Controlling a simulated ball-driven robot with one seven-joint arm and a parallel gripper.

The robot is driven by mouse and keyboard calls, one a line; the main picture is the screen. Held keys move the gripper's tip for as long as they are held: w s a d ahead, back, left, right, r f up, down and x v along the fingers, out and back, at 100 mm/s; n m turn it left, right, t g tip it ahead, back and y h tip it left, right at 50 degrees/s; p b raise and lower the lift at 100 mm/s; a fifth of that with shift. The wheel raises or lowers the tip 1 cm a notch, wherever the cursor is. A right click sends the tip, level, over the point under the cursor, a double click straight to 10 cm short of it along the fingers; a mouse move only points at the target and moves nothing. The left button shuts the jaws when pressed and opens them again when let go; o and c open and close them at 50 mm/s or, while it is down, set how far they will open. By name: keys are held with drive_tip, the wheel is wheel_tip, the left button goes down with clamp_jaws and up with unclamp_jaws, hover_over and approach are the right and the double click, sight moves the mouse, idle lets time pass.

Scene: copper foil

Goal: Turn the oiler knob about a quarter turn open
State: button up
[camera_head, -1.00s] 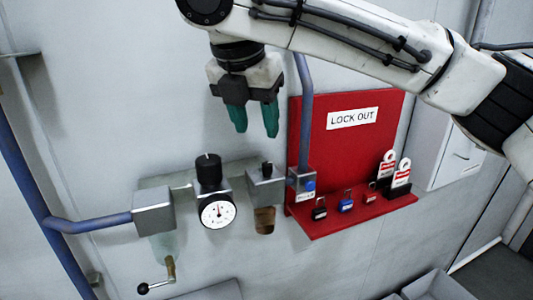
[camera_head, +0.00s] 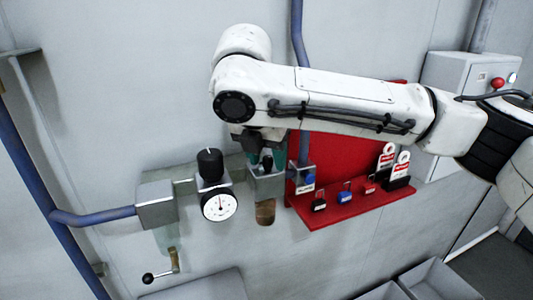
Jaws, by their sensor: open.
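The oiler (camera_head: 266,184) is the grey block on the wall unit with an amber bowl (camera_head: 265,212) below it. Its small black knob (camera_head: 267,164) stands on top. My gripper (camera_head: 265,157) points down over the oiler, with one teal finger on each side of the knob. The fingers are open; I cannot tell whether they touch the knob. My white arm hides the gripper's upper part and the space just above the knob.
Left of the oiler are a regulator with a larger black knob (camera_head: 210,164) and a gauge (camera_head: 219,205). A grey filter block (camera_head: 156,204) joins a blue pipe. Close on the right are a valve block (camera_head: 304,180) and the red lockout board (camera_head: 345,157) with padlocks.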

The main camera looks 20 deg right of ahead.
clamp_jaws()
idle(0.4)
drive_tip(key=shift+m, duration=0.3)
drive_tip(key=m+g+p, duration=0.1)
drive_tip(key=m, duration=0.1)
drive_tip(key=shift+w+a+m+h, duration=0.1)
drive_tip(key=shift+m+h, duration=0.2)
drive_tip(key=shift+m, duration=0.1)
drive_tip(key=m+g, duration=0.1)
drive_tip(key=m, duration=0.1)
drive_tip(key=m+g, duration=0.1)
drive_tip(key=m, duration=0.2)
drive_tip(key=shift+w+h, duration=0.15)
drive_tip(key=shift+h, duration=0.25)
drive_tip(key=m+g, duration=0.1)
drive_tip(key=m, duration=0.4)
drive_tip(key=shift+w+g+y, duration=0.1)
drive_tip(key=shift+g+y, duration=0.2)
drive_tip(key=shift+g, duration=0.1)
drive_tip(key=m+g, duration=0.1)
drive_tip(key=m, duration=0.3)
drive_tip(key=shift+w+y, duration=0.1)
drive_tip(key=shift+y, duration=0.3)
drive_tip(key=shift+m+g, duration=0.3)
